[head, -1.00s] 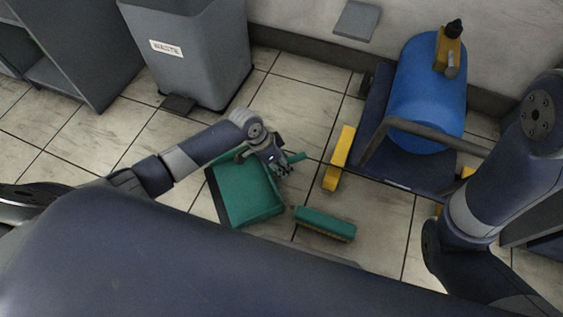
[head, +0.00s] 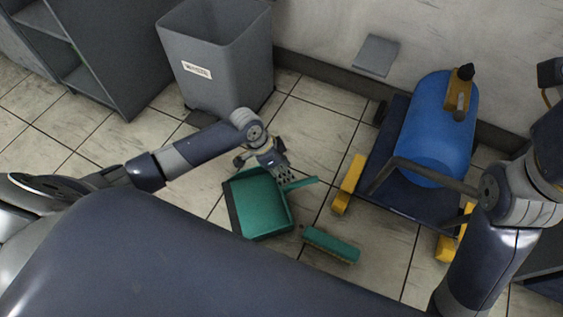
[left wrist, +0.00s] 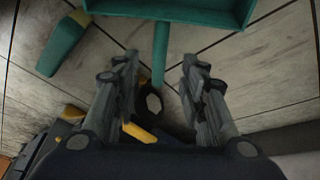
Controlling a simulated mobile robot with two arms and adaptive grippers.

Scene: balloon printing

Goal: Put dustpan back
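The green dustpan (head: 262,208) lies on the tiled floor, its handle (head: 301,184) pointing right. In the left wrist view the pan (left wrist: 190,10) is at the top edge and its handle (left wrist: 160,45) runs down between my two fingers. My left gripper (head: 280,170) is at the pan's handle side, fingers pointing down. In the left wrist view this gripper (left wrist: 160,66) is open, with gaps on both sides of the handle. Whether it is at the handle's height is unclear. My right arm is at the right edge; its gripper cannot be made out.
A green brush (head: 331,246) lies right of the dustpan and also shows in the left wrist view (left wrist: 62,48). A grey waste bin (head: 220,60) stands behind. A blue tank (head: 435,130) on a yellow-footed base stands right. Shelving (head: 110,60) is back left.

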